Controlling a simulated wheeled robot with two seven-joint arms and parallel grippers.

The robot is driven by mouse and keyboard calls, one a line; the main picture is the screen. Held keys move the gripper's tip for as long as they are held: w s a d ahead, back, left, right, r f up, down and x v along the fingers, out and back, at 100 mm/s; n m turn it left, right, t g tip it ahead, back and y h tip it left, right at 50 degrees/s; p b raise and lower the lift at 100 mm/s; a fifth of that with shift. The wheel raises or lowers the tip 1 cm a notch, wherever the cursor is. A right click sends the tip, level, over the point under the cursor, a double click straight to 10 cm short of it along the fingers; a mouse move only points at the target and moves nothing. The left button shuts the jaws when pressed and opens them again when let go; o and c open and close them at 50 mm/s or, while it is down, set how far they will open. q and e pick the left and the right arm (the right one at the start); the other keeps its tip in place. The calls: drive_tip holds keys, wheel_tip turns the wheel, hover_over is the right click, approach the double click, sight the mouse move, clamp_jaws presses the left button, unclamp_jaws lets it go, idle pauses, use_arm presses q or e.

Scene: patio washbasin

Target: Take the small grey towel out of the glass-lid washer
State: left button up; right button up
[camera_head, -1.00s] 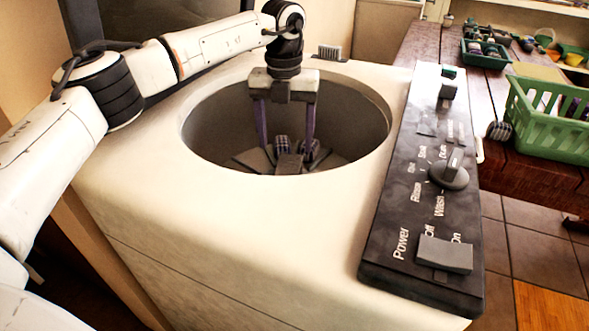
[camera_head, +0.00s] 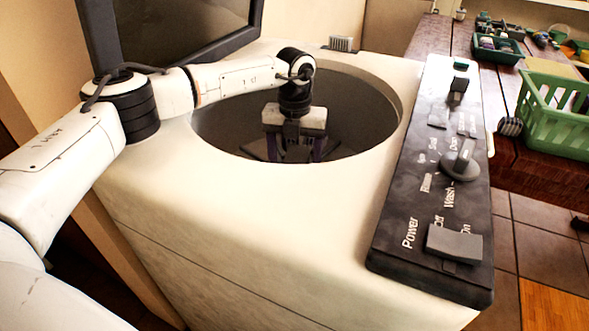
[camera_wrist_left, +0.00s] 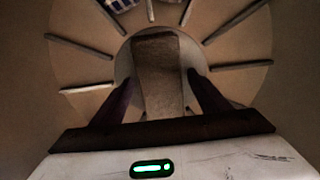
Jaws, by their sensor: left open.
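The washer (camera_head: 250,220) stands with its dark-framed glass lid (camera_head: 172,28) raised at the back left. My left gripper (camera_head: 295,152) is down inside the round tub (camera_head: 355,110), its fingertips partly hidden by the front rim in the head view. The strip lies over the tub's round centre. I cannot tell whether the fingers touch it. My right gripper is not in view.
Ribs (camera_wrist_left: 235,22) radiate across the tub floor, with checkered items (camera_wrist_left: 120,4) at its far edge. The control panel (camera_head: 430,190) lies along the right side. A wooden table with a green basket (camera_head: 555,120) stands at the right.

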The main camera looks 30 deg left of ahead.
use_arm(q)
drive_tip(key=c, duration=1.2)
drive_tip(key=shift+r, duration=0.1)
wheel_tip(320, 180, up, 18)
drive_tip(key=p, duration=0.1)
wheel_tip(320, 180, up, 5)
drive_tip(key=p, duration=0.5)
hover_over(295, 161)
drive_tip(key=shift+r, duration=0.1)
